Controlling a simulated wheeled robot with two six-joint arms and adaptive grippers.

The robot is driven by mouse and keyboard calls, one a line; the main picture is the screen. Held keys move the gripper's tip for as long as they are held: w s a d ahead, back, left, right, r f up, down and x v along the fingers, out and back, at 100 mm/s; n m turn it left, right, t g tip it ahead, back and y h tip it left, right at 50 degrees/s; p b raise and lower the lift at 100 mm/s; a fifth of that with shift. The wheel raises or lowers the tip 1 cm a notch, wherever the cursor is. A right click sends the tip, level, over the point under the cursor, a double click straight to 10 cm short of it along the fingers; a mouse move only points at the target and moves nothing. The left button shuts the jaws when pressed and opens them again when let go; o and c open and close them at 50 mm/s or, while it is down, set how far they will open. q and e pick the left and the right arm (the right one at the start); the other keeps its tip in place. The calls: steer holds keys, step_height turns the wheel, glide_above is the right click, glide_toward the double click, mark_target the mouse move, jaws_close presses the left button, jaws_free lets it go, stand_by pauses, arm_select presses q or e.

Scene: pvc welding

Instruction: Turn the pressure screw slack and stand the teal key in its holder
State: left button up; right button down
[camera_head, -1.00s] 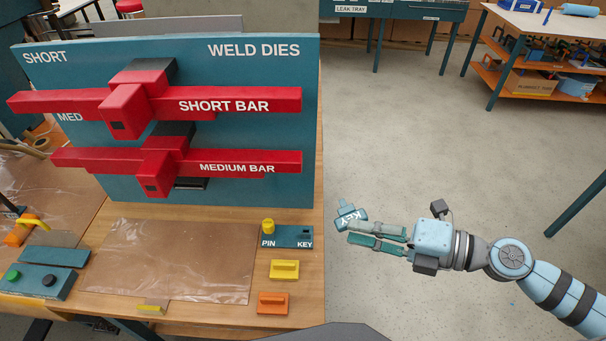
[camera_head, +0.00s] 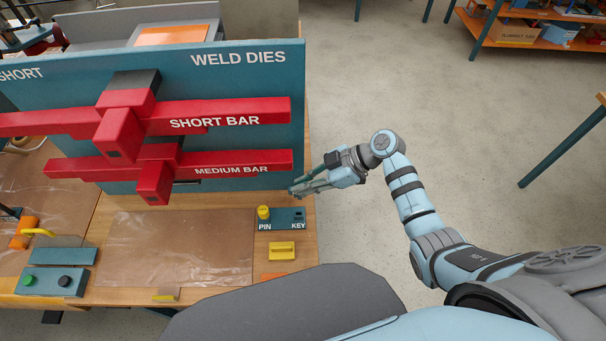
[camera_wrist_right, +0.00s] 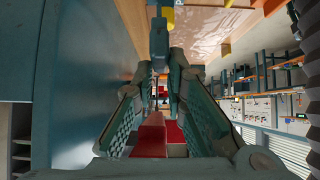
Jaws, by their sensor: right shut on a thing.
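My right gripper (camera_head: 298,189) reaches in from the right, its fingertips at the lower right corner of the weld dies board and just beyond the key holder. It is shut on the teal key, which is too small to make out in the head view. In the right wrist view, a teal piece, apparently the key (camera_wrist_right: 158,38), shows at the fingertips. The holder (camera_head: 284,219) is a teal block marked PIN and KEY. A yellow pin (camera_head: 263,212) stands at its left, and a dark slot shows above KEY. My left gripper and the pressure screw are not seen.
The teal weld dies board (camera_head: 220,84) carries the red short bar (camera_head: 215,112) and red medium bar (camera_head: 240,162), jutting forward. A yellow block (camera_head: 282,251) lies in front of the holder. A control box (camera_head: 50,281) stands at left. Open floor is right of the table (camera_head: 309,240).

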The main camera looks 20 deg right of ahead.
steer(key=shift+s+a+r, duration=0.1)
steer(key=shift+s+a, duration=0.1)
steer(key=shift+a, duration=0.1)
steer(key=shift+s+b, duration=0.15)
steer(key=shift+b, duration=0.15)
step_height(320, 180, down, 6)
steer(key=b, duration=0.5)
steer(key=shift+r, duration=0.1)
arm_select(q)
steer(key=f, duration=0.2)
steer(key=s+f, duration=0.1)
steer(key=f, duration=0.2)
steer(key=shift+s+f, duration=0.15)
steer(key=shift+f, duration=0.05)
arm_select(e)
steer(key=shift+r, duration=0.1)
arm_select(q)
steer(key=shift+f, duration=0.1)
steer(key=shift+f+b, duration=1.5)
steer(key=shift+b, duration=0.15)
arm_select(e)
steer(key=shift+f, duration=1.6)
